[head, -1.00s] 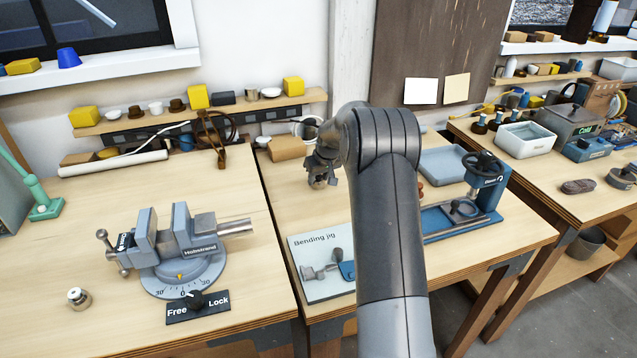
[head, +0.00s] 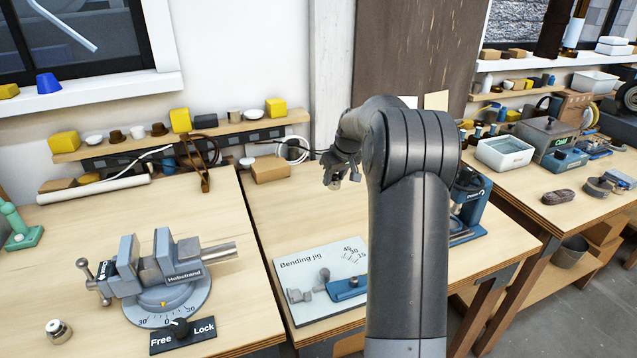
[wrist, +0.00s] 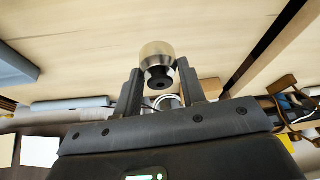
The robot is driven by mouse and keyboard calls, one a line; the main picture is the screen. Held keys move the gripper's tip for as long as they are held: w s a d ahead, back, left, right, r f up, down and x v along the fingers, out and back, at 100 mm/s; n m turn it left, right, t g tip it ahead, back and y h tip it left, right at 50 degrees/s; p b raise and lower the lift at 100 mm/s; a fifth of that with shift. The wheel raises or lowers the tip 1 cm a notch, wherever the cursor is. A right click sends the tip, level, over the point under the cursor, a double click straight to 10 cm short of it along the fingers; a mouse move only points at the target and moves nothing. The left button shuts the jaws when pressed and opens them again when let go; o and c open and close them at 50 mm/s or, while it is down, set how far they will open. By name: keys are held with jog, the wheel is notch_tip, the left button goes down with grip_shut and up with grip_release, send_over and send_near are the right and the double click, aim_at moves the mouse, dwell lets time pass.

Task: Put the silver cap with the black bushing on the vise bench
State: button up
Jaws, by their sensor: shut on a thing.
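My gripper (head: 333,181) is shut on a silver cap with a black bushing, held in the air over the bending jig bench. In the wrist view the silver cap (wrist: 156,50) sits between the two fingertips, with the black bushing (wrist: 160,78) facing the camera. In the head view the held piece is small and partly hidden by the fingers. The vise bench (head: 60,220) is at the left, with its top in view. A second small silver piece (head: 58,331) stands near its front left; its inner detail is too small to tell.
The grey vise (head: 165,275) and the Free/Lock knob plate (head: 182,337) stand on the vise bench. The bending jig (head: 320,285) lies on the neighbouring bench. A cardboard box (head: 270,170) sits behind. The middle of the vise bench behind the vise is clear.

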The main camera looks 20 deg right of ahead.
jog(key=shift+s+d+r, duration=0.45)
jog(key=shift+s+d, duration=0.05)
jog(key=shift+d, duration=0.05)
jog(key=a+r+n+g+y, duration=0.1)
jog(key=a+r+n, duration=0.2)
jog(key=a, duration=1.6)
jog(key=a+r+n+y, duration=0.15)
jog(key=a+n, duration=0.25)
jog(key=a, duration=1.5)
jog(key=a+f, duration=0.2)
jog(key=a, duration=0.1)
jog(key=w+a+f, duration=0.1)
jog(key=a+f, duration=0.1)
jog(key=a, duration=0.2)
jog(key=a+f, duration=0.2)
jog(key=a, duration=0.2)
jog(key=shift+w+a+f, duration=0.15)
jog(key=shift+w+a, duration=0.1)
jog(key=shift+w, duration=0.05)
jog(key=shift+f, duration=2)
jog(key=o, duration=1)
jog(key=shift+f, duration=0.15)
jog(key=shift+o, duration=0.2)
